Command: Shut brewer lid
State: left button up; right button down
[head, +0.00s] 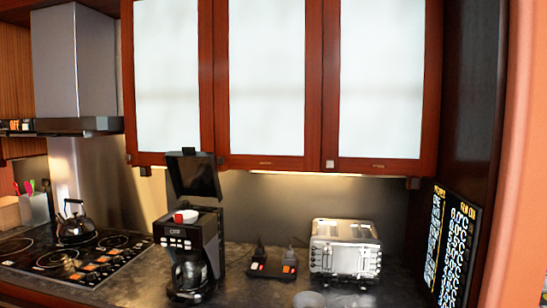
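A black coffee brewer (190,245) stands upright on the dark counter, left of the picture's middle. Its lid (194,174) is raised and stands open above the body, tilted back a little. A small red and white thing (185,216) shows at the top of the brewer, under the open lid. A glass carafe (188,273) sits in the lower part of the brewer. Neither of my grippers shows in the head view.
A kettle (75,222) stands on the black cooktop (75,262) at the left. A silver toaster (345,250) and a dark power strip (272,268) are to the brewer's right. Glass-fronted wall cabinets (266,80) hang above. A dark board with writing (450,245) stands at the right.

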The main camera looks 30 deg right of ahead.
aim_at(191, 172)
jog(key=z, duration=0.25)
jog(key=i, duration=1)
jog(key=u, duration=0.05)
